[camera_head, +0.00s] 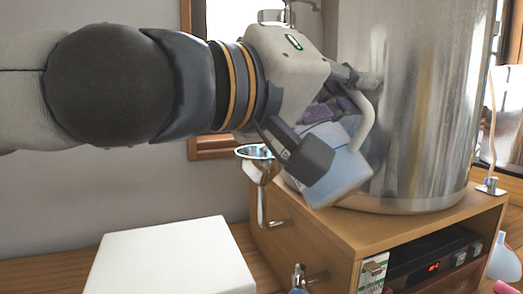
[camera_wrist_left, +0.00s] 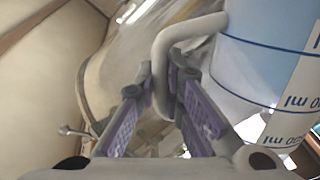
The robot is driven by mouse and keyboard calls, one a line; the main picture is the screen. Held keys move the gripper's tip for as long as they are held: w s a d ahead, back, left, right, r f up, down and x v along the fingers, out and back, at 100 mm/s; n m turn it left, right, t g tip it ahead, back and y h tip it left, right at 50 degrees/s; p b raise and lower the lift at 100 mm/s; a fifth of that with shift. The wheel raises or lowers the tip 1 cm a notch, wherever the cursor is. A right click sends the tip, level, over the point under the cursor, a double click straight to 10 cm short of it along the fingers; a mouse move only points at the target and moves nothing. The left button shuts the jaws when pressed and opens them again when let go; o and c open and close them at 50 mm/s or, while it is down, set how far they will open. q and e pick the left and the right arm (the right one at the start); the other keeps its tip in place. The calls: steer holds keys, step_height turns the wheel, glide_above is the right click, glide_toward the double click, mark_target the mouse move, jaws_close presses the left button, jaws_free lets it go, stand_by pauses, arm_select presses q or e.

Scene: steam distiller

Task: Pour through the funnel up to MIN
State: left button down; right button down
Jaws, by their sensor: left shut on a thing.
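A pale blue measuring jug (camera_head: 345,178) hangs tilted in front of the large steel vessel (camera_head: 420,110). My left gripper (camera_head: 345,98) is shut on its handle; in the left wrist view the purple finger pads (camera_wrist_left: 165,88) close around the grey handle (camera_wrist_left: 185,32), and the jug (camera_wrist_left: 265,60) shows blue lines and partly readable "ml" marks. The steel funnel (camera_head: 256,152) sits on a bent metal pipe at the wooden cabinet's left side, left of and near the jug. The jug's mouth, the liquid level and any MIN mark cannot be made out. My right gripper is not in view.
The wooden cabinet (camera_head: 325,222) carries the vessel and holds a black device with a red display (camera_head: 432,267). A white box (camera_head: 170,255) stands at front left. A small metal valve (camera_head: 299,275) is low in front. A pale blue flask (camera_head: 503,262) stands at right.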

arm_select(q)
steer(key=shift+w+a+r+n, duration=0.1)
steer(key=shift+w+r+n, duration=0.15)
steer(key=shift+r, duration=0.15)
steer(key=shift+w+a+r+n, duration=0.1)
steer(key=shift+r+n, duration=0.15)
steer(key=shift+r, duration=0.15)
stand_by(1.6)
steer(key=shift+w+a+r+n+p, duration=0.2)
steer(key=shift+w+a+r+n, duration=0.1)
steer(key=shift+w+r+n, duration=0.25)
steer(key=shift+w+a+r+n+p, duration=0.15)
steer(key=shift+w+a+r+n, duration=0.15)
steer(key=shift+r+n, duration=0.35)
stand_by(4.4)
